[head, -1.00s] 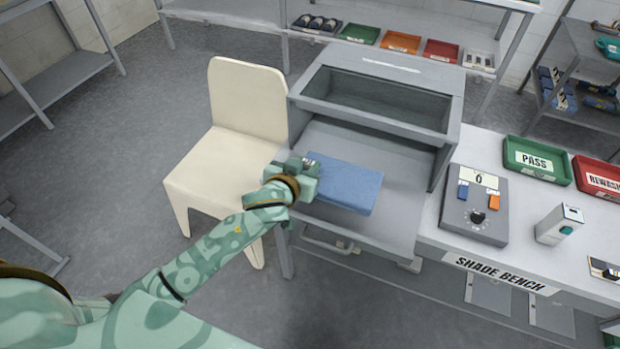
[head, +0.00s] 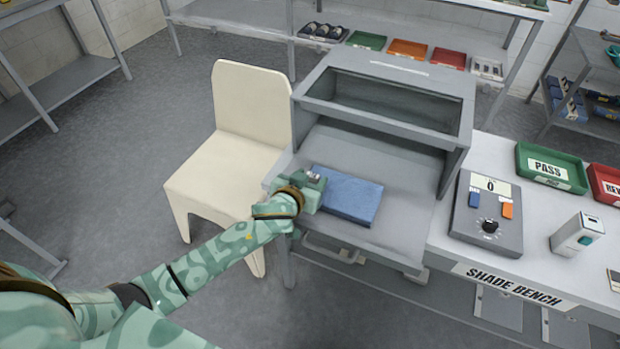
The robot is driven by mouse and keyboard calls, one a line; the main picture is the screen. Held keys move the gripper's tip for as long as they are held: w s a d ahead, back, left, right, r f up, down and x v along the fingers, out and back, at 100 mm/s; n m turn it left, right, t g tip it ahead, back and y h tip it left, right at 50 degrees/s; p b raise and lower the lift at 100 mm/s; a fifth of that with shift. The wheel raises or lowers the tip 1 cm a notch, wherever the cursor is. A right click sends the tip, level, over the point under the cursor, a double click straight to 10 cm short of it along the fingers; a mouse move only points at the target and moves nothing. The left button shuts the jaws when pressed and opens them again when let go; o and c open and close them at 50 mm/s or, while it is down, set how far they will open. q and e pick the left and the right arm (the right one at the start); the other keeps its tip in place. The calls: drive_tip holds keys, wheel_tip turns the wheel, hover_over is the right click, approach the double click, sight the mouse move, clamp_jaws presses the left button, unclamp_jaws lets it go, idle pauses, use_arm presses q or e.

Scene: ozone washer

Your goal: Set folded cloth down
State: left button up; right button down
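The blue folded cloth (head: 352,197) is a flat rectangular pad over the grey floor of the open-fronted booth (head: 408,205), near its front left. It looks level and at or very close to that surface; I cannot tell if it fully rests there. My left gripper (head: 316,187) is at the cloth's left edge and appears shut on it. The fingertips are mostly hidden by the gripper body and the cloth. My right gripper is not in view.
A cream chair (head: 240,125) stands close left of the booth. On the right, the shade bench (head: 440,235) carries a grey control box (head: 487,212), a green PASS tray (head: 550,168) and a white device (head: 575,235). The booth floor right of the cloth is clear.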

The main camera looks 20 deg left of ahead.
use_arm(q)
drive_tip(key=shift+r, duration=0.25)
drive_tip(key=p+v, duration=0.3)
drive_tip(key=v, duration=0.8)
drive_tip(key=shift+s, duration=0.15)
drive_tip(key=shift+s+r, duration=0.1)
drive_tip(key=shift+s, duration=0.25)
